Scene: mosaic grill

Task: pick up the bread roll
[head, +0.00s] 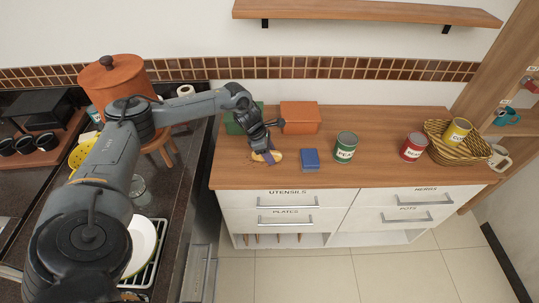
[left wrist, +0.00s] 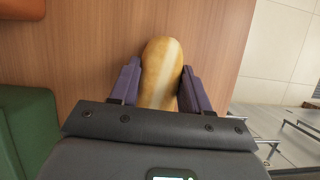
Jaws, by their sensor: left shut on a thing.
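The bread roll (left wrist: 161,72) is tan with a pale stripe and lies between the two purple fingers of my left gripper (left wrist: 158,88) in the left wrist view. In the head view the bread roll (head: 275,156) shows as a small yellowish shape at the left part of the wooden counter (head: 385,121). My left gripper (head: 266,156) is shut on it, pointing down from above. Whether the roll touches the counter I cannot tell. My right gripper is not in view.
A blue box (head: 310,159) sits just right of the roll. An orange box (head: 300,117) and a green box (head: 240,119) stand behind. A green can (head: 345,147), red can (head: 413,146) and basket (head: 452,145) are further right. The counter's front edge is close.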

